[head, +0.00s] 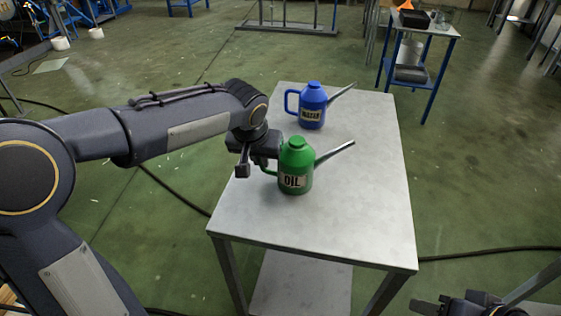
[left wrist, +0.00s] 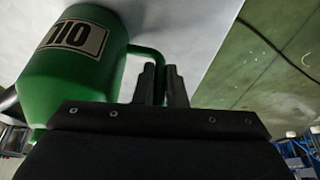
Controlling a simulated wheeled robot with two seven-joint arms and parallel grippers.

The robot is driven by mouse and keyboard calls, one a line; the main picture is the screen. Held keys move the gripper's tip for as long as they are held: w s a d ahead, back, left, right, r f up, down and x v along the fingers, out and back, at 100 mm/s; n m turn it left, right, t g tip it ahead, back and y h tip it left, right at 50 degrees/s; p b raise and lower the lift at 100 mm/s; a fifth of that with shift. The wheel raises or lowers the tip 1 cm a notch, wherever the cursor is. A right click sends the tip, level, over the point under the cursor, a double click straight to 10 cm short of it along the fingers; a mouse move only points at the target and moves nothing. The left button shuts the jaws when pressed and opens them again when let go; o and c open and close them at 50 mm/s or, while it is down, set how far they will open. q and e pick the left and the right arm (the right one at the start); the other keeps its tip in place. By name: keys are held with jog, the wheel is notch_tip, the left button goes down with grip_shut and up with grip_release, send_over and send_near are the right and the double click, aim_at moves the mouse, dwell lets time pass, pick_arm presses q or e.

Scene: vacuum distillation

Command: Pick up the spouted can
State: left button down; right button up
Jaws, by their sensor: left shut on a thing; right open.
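A green spouted can (head: 296,168) labelled OIL stands upright on the grey metal table (head: 350,225). Its long grey spout points right and its handle is on the left. My left gripper (head: 262,168) is at the can's left side, shut on the handle. In the left wrist view the green can (left wrist: 78,60) fills the upper left, and the fingers of the left gripper (left wrist: 160,85) close around the handle. A blue spouted can (head: 312,107) labelled WATER stands behind the green one. My right gripper (head: 455,305) is at the lower right, open, partly cut off by the frame.
The table's front half and right side are clear. A small blue-legged table (head: 420,40) with items on it stands at the back right. A black cable (head: 490,251) lies on the green floor.

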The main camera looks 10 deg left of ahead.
pick_arm(q)
jog(key=shift+r, duration=0.2)
jog(key=shift+r, duration=0.25)
notch_tip(320, 180, up, 2)
jog(key=shift+r+p, duration=0.15)
jog(key=shift+p, duration=0.3)
jog(key=s+a+r+p, duration=0.1)
jog(key=s+a+r, duration=0.1)
jog(key=s+r, duration=0.8)
jog(key=s, duration=0.3)
jog(key=shift+s+a+p, duration=0.35)
jog(key=shift+s, duration=0.05)
